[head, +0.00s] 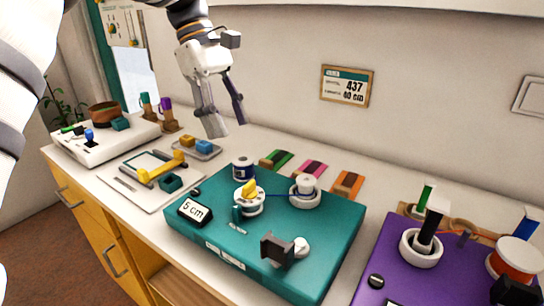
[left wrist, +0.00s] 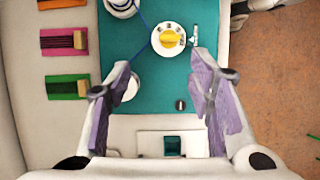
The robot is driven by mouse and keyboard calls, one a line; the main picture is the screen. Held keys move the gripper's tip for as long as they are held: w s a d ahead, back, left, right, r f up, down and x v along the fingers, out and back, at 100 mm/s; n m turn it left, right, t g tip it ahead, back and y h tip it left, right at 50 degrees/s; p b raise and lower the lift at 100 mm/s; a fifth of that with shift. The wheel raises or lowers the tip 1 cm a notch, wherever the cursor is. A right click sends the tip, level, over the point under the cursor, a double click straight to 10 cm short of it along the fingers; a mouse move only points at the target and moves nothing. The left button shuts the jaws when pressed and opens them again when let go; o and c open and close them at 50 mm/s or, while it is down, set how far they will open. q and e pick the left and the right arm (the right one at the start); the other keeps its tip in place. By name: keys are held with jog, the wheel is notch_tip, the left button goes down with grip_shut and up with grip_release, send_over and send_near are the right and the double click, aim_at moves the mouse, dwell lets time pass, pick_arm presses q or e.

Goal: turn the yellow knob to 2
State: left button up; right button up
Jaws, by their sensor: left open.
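The yellow knob (head: 250,189) sits on a round white dial on the teal board (head: 330,246). In the left wrist view the knob (left wrist: 169,39) shows from above, on its white dial with small marks around the rim; the marks are too small to read. My left gripper (head: 228,128) is open and empty, above and behind the teal board in the head view. In the left wrist view its two fingers (left wrist: 165,92) stand wide apart, with the knob beyond their tips. My right gripper is not in view.
On the teal board are a "5 cm" display (head: 194,211), a white spool (head: 305,189) with blue thread, and a dark block (head: 276,250). A purple board (head: 395,265) stands to the right. A white tray (head: 150,180) with yellow-handled tool lies left.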

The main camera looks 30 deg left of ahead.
aim_at(249, 190)
pick_arm(q)
jog(key=x, duration=0.3)
jog(key=s+x, duration=0.1)
jog(key=x, duration=0.7)
jog(key=shift+s+d+f+p, duration=0.15)
jog(key=shift+s+f+p, duration=0.05)
jog(key=shift+s+p, duration=0.15)
jog(key=shift+c, duration=0.3)
grip_shut()
